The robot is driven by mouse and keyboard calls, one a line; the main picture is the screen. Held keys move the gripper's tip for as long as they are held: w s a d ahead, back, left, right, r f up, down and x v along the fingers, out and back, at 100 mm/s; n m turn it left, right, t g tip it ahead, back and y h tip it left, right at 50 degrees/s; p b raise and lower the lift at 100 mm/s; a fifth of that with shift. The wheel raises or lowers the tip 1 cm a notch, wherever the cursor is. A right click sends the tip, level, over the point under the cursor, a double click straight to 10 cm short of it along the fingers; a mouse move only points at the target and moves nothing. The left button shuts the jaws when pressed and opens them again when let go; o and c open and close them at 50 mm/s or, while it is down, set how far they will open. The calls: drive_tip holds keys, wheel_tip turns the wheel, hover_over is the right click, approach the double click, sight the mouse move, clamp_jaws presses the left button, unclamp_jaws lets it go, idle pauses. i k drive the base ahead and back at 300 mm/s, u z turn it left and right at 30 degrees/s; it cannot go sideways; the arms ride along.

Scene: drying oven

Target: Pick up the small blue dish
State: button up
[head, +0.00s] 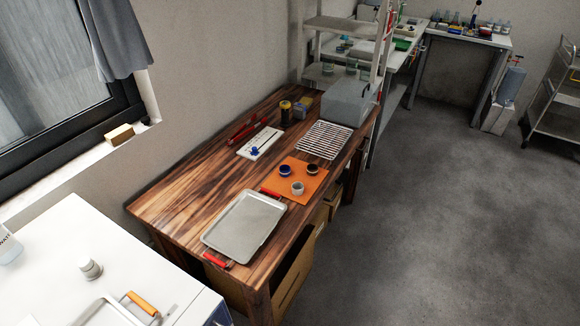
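A small blue dish (285,170) sits upright near the back left of an orange mat (310,191) on the wooden table. A dark dish with a brownish inside (312,169) stands to its right. A pale grey dish (298,188) stands in front of the two. The blue dish is in plain view with nothing over it. My gripper is not in view.
A metal tray with red handles (244,226) lies on the table (187,194) in front of the mat. Behind the mat are a wire rack (324,140), a white board (260,143) and a grey box (345,103). The floor (420,210) to the right is clear.

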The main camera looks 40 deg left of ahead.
sight(285, 170)
drive_tip(key=z, duration=0.05)
drive_tip(key=i, duration=2.6)
drive_tip(key=u, duration=2.6)
